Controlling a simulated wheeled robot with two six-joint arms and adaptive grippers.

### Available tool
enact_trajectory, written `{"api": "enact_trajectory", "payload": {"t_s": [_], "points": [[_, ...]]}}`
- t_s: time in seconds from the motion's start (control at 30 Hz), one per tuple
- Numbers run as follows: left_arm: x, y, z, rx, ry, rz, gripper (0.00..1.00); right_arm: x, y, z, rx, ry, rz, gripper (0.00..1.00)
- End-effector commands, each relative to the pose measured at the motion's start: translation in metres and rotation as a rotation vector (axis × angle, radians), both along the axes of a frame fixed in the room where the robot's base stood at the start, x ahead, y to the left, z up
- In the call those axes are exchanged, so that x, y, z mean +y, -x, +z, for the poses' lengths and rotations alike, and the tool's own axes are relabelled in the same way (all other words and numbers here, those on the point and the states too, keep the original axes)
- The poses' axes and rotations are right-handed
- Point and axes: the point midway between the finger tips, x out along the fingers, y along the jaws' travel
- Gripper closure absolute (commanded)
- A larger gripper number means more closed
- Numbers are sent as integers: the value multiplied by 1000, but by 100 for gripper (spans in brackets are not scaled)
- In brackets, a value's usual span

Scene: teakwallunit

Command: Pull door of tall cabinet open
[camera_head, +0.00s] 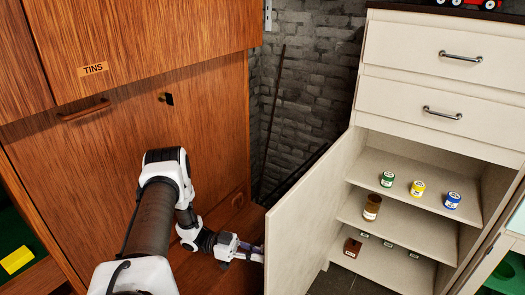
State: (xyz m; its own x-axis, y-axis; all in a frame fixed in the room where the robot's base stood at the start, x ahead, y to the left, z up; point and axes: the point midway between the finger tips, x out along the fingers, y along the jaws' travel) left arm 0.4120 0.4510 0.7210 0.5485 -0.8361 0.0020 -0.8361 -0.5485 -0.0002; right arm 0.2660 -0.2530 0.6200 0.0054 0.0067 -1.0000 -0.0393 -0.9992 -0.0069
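A cream cabinet stands at the right, with two drawers above an open compartment. Its door (312,212) stands open, swung out to the left with its near edge toward me. My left arm comes in from the lower left, and its gripper (254,254) is low beside the door's near edge. The fingertips are at or close to that edge; I cannot tell if they touch it. The finger gap is too small to read. My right gripper is not in view.
Inside the cream cabinet, several small jars stand on the shelves (430,208). A teak wall unit (60,170) with a "TINS" label, a bar handle (86,110) and a keyhole plate fills the left. A brick wall (305,100) lies between them.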

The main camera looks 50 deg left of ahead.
Motion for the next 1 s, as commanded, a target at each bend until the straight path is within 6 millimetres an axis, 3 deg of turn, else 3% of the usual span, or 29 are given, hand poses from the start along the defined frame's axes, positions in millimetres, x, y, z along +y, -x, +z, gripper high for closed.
{"api": "enact_trajectory", "payload": {"t_s": [0.33,0.37,0.4,0.87,1.0], "points": [[3,-7,4,-14,-4,11,100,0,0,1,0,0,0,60],[3,-7,4,-14,-4,10,79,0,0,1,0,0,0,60],[3,-7,4,-13,-4,11,65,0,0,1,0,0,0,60],[2,-3,2,-6,-2,8,64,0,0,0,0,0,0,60],[12,3,1,-6,-2,10,64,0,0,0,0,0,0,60]]}}
